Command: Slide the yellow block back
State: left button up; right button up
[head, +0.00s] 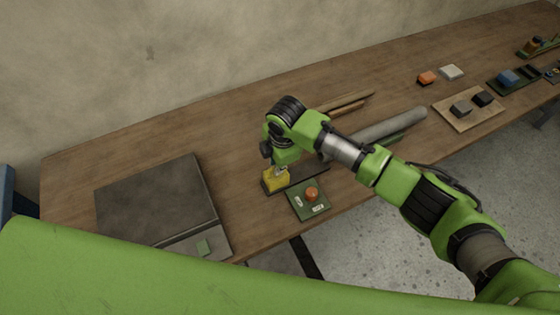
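The yellow block (273,182) is at the left end of a dark strip or track (308,174) on the wooden table. My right arm reaches in from the right, and its gripper (282,171) points down at the block. The fingertips are at or just above the block's top and partly cover it. They are too small here to show whether they are open or shut on it. My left gripper is out of view.
A green panel with an orange button (312,194) is just in front of the strip. A grey roll (400,124) lies to the right, under my arm. A dark flat plate (150,198) is at left. Small blocks and trays stand far right. Bare table lies behind the strip.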

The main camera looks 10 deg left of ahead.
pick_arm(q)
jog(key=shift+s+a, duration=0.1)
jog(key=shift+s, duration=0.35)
pick_arm(e)
jog(key=shift+o, duration=0.3)
jog(key=shift+a, duration=0.15)
jog(key=shift+r, duration=0.2)
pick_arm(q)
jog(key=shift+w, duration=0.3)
pick_arm(e)
notch_tip(320, 180, up, 11)
jog(key=s+d, duration=0.1)
jog(key=s, duration=0.1)
jog(key=shift+d+r, duration=0.2)
